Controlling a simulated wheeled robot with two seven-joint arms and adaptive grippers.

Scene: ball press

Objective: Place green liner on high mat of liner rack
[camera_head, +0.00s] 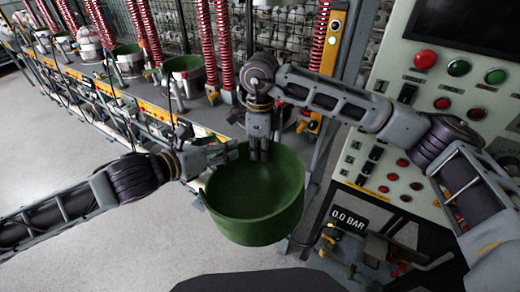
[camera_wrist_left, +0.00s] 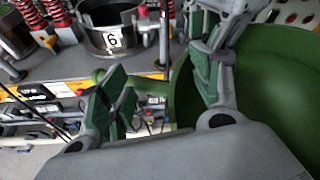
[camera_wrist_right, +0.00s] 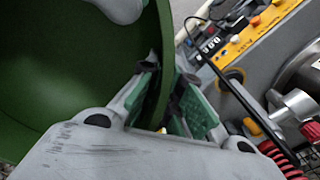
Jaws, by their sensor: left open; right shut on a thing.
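The green liner (camera_head: 262,215) is a large round open bowl hanging in front of me above the floor. My right gripper (camera_head: 258,155) reaches down from above and is shut on its far rim. The right wrist view shows the liner wall (camera_wrist_right: 160,60) between the two finger pads (camera_wrist_right: 172,105). My left gripper (camera_head: 228,152) is open at the liner's upper left rim. In the left wrist view its fingers (camera_wrist_left: 165,85) are spread, with the liner (camera_wrist_left: 270,90) close by the right finger; I cannot tell whether they touch. I cannot make out the liner rack or its high mat.
A press line (camera_head: 150,95) with red springs and other green liners (camera_head: 183,64) runs along the back left. A metal ring marked 6 (camera_wrist_left: 108,40) shows in the left wrist view. A control panel (camera_head: 440,100) stands at right. Grey floor (camera_head: 120,240) is clear at lower left.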

